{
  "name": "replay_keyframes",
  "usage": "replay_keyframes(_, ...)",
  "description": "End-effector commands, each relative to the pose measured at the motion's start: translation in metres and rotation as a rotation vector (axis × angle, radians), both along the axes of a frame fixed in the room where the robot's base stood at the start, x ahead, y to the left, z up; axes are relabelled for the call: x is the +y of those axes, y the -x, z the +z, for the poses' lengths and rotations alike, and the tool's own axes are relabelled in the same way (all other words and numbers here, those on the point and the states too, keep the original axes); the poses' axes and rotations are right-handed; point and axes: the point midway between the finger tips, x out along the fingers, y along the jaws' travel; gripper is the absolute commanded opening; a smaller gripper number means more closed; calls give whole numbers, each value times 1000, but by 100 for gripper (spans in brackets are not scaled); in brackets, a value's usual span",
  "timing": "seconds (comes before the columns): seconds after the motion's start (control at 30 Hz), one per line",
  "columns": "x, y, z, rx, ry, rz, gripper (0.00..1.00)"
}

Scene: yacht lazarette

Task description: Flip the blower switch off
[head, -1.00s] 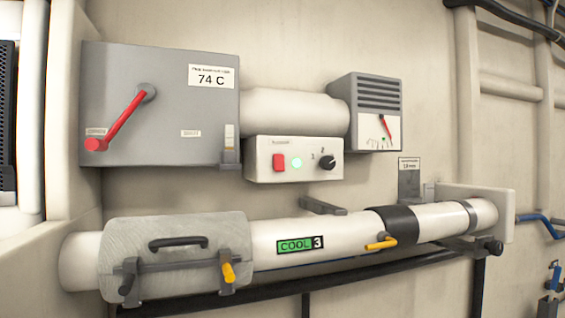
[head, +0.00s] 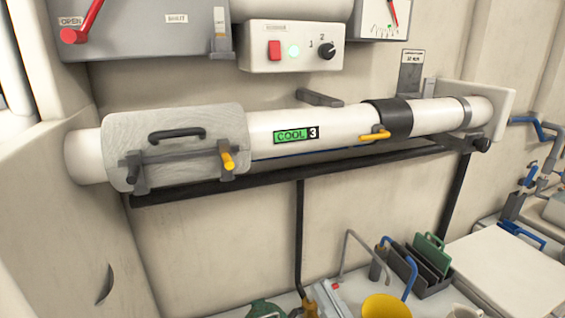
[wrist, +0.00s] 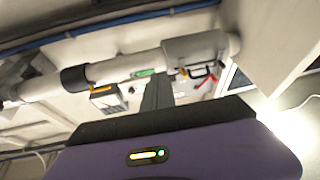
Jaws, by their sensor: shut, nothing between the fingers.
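A white control box (head: 252,61) on the wall carries a red rocker switch (head: 274,50), a lit green lamp (head: 294,51) and a black knob (head: 326,50) marked 1 and 2. Its small label is too blurred to read for certain. The switch is not clearly visible in the wrist view. My gripper (wrist: 157,94) shows in the wrist view, with its dark fingers together and empty. It is outside the head view. The fingers point toward the pipe and wall and hide part of the area behind them.
A white pipe (head: 349,118) with a grey clamped cover (head: 203,134) and yellow handles runs below the box. A grey box with a red lever (head: 83,22) is left, a gauge box (head: 366,17) right. Below stand a yellow bucket (head: 385,305) and a rack (head: 428,262).

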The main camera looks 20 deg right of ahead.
Motion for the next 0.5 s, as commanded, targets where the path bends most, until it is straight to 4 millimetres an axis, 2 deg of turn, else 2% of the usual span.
replay_keyframes(0.03, 2, -10, 18, -25, -8, 1, 0)
replay_keyframes(0.3, 5, -54, 92, -107, -70, -7, 0)
replay_keyframes(0.5, 4, -79, 150, -149, -141, -15, 0)
